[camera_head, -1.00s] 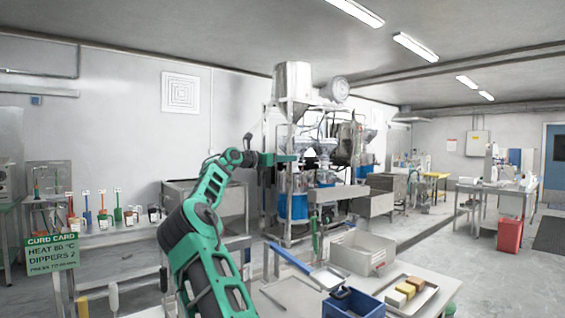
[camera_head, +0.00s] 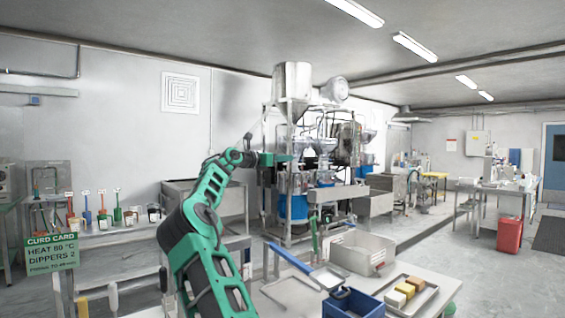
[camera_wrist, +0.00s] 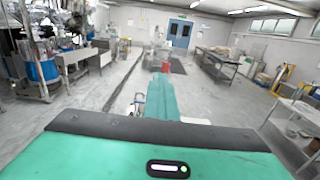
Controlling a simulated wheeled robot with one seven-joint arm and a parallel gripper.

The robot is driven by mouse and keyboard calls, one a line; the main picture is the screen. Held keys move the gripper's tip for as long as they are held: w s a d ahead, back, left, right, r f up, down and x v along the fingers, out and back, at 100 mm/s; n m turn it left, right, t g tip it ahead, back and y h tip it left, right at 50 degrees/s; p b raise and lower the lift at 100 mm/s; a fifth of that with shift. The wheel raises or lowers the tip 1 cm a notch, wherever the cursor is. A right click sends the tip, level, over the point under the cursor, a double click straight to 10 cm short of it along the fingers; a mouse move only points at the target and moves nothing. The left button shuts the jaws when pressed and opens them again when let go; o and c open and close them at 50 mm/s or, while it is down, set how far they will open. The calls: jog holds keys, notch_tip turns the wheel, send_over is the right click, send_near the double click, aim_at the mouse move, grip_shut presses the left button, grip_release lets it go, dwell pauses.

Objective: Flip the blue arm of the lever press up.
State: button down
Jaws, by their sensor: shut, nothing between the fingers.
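A blue bar (camera_head: 289,257), which looks like the blue arm of the lever press, slants down to the right over the near table in the head view. Its lower right end meets a pale flat plate (camera_head: 328,278). The press body is hard to make out. My gripper (camera_head: 267,188) is raised above and behind the bar, apart from it. In the wrist view my gripper (camera_wrist: 160,98) points out over the open floor, its teal fingers together and empty. The blue arm cannot be made out in the wrist view.
On the near table are a grey bin (camera_head: 362,252), a blue crate (camera_head: 352,304) and a tray (camera_head: 428,297) with yellow and brown blocks. A tall steel machine (camera_head: 292,80) stands behind. A green sign (camera_head: 50,254) is at left.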

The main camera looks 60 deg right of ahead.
jog(key=c, duration=2.5)
grip_release()
jog(key=o, duration=0.7)
jog(key=v, duration=1)
jog(key=shift+w+a, duration=0.2)
jog(key=shift+a, duration=0.1)
jog(key=shift+f, duration=0.1)
jog(key=shift+c, duration=0.3)
